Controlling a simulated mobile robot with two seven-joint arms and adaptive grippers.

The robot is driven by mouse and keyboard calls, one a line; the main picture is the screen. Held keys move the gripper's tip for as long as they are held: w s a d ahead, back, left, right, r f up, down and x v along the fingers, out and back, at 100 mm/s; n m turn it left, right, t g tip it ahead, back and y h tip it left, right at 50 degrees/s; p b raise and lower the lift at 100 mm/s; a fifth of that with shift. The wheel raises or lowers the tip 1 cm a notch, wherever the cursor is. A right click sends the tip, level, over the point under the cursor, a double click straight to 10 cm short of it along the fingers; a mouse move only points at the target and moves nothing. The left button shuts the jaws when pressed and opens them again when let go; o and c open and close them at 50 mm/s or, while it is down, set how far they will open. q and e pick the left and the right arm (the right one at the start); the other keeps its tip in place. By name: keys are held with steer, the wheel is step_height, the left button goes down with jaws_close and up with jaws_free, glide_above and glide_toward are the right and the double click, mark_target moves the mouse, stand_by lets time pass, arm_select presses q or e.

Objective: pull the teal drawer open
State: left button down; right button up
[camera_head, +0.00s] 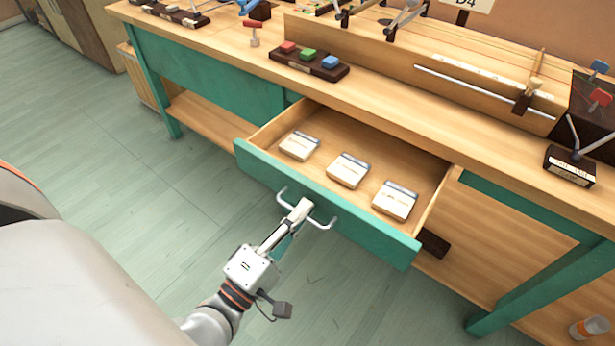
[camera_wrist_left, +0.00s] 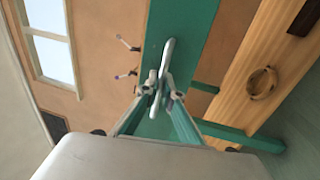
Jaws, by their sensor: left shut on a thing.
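The teal drawer (camera_head: 375,240) stands well out from the wooden bench in the head view, its inside showing. Three pale square blocks with dark-blue edges lie in it: a left one (camera_head: 299,146), a middle one (camera_head: 348,171) and a right one (camera_head: 395,201). A pale metal bar handle (camera_head: 325,224) is on its front. My left gripper (camera_head: 301,209) is shut on the middle of that handle. In the left wrist view the fingers (camera_wrist_left: 162,92) close around the handle (camera_wrist_left: 168,62) against the teal front (camera_wrist_left: 190,30). My right gripper is not in view.
The bench top (camera_head: 385,95) carries a dark tray (camera_head: 309,64) with red, green and blue blocks, and a long wooden box (camera_head: 480,85). A teal leg (camera_head: 535,290) stands at the right. A jar (camera_head: 588,328) is at the lower right. The floor before the drawer is clear.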

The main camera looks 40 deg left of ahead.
arm_select(q)
steer(key=c, duration=2.5)
jaws_free()
steer(key=shift+c, duration=0.2)
steer(key=s+f, duration=0.1)
steer(key=s, duration=0.6)
steer(key=shift+s+f, duration=0.2)
steer(key=shift+s, duration=0.05)
steer(key=shift+a, duration=0.1)
